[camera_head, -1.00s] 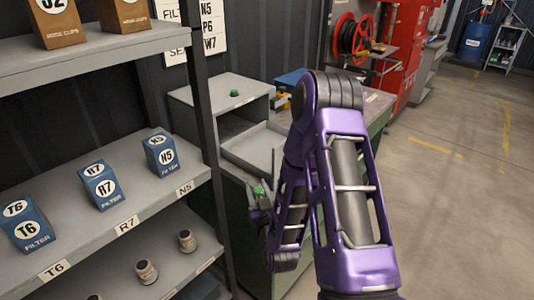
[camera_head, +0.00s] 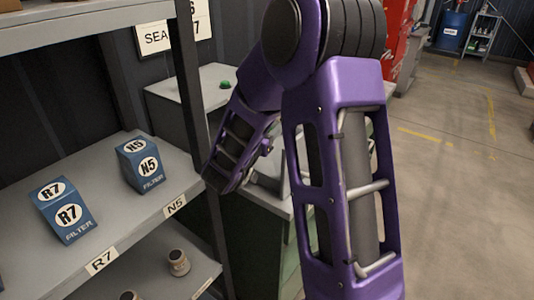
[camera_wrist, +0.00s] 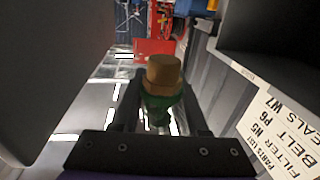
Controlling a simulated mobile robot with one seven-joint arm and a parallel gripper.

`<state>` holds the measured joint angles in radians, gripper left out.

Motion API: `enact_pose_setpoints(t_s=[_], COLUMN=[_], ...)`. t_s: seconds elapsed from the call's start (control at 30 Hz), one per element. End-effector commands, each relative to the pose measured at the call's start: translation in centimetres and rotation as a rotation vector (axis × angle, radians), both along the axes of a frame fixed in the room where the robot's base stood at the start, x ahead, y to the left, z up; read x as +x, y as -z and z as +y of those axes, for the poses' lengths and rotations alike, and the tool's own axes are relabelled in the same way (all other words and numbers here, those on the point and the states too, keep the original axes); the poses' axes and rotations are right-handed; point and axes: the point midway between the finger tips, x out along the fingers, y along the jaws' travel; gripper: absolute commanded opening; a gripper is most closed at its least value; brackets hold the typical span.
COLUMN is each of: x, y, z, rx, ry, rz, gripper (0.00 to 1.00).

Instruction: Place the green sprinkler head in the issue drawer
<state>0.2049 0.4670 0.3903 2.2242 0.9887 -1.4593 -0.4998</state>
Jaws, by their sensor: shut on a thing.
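The green sprinkler head (camera_wrist: 160,106), with a brass-coloured end (camera_wrist: 164,72), is between the fingers of my gripper (camera_wrist: 160,92) in the wrist view. My gripper is shut on it and holds it clear of any surface.
A shelf rack (camera_head: 125,215) with blue filter boxes, N5 (camera_head: 140,165) and R7 (camera_head: 63,210), stands close on the left. A parts list sign (camera_wrist: 275,130) is on the wall in the wrist view. Open floor (camera_head: 450,200) lies to the right.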

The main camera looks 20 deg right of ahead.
Motion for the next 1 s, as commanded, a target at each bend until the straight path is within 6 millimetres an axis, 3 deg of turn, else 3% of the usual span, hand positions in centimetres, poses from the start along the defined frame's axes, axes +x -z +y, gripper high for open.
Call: enact_pose_setpoints(t_s=[0.13,0.4,0.57,0.8,1.0], x=[-0.5,-0.6,-0.6,-0.6,-0.6], y=[0.4,5.2,6.2,9.4,9.5], z=[-0.1,-0.2,-0.2,-0.2,-0.2], rx=[0.009,0.011,0.010,0.011,0.011], ry=[0.041,0.046,0.046,0.046,0.045], rz=[0.005,0.006,0.004,0.005,0.001], gripper=[0.00,0.00,0.00,0.00,0.00])
